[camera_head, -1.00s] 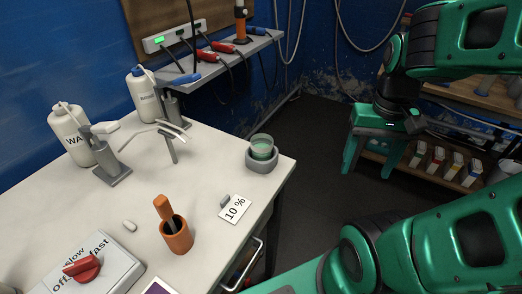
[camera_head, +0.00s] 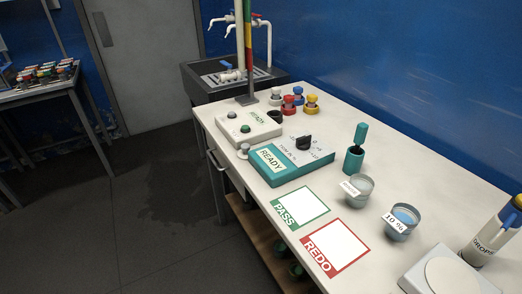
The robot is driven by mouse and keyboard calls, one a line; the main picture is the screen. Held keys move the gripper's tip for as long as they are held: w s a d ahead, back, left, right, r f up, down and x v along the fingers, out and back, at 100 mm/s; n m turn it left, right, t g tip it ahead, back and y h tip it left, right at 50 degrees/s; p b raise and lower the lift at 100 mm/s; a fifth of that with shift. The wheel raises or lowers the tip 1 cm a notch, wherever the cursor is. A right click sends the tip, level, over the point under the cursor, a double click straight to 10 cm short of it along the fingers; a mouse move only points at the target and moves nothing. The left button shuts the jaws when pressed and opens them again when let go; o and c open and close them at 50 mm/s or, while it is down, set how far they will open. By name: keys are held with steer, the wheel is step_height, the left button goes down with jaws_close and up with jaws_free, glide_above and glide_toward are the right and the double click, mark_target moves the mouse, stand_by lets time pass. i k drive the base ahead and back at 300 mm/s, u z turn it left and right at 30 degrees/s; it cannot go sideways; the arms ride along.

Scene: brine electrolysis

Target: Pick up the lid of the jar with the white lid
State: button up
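Several small jars stand together near the back of the white bench, below the blue wall. One, the jar with the white lid (camera_head: 275,94), appears to be the leftmost, beside the tall striped post. Close to it are a jar with a red lid (camera_head: 288,101), one with a blue lid (camera_head: 298,91) and one with a yellow lid (camera_head: 311,99). The lids appear to be on the jars, but they are small here. My gripper and arm are not in view.
A pale device (camera_head: 247,128) and a teal READY device (camera_head: 292,163) stand in front of the jars. A sink (camera_head: 225,78) is behind.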

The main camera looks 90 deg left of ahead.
mark_target(243, 154)
steer(key=u, duration=0.5)
steer(key=k, duration=1.05)
steer(key=u, duration=0.65)
steer(key=i, duration=0.45)
steer(key=u, duration=0.65)
steer(key=i, duration=0.95)
steer(key=u, duration=0.55)
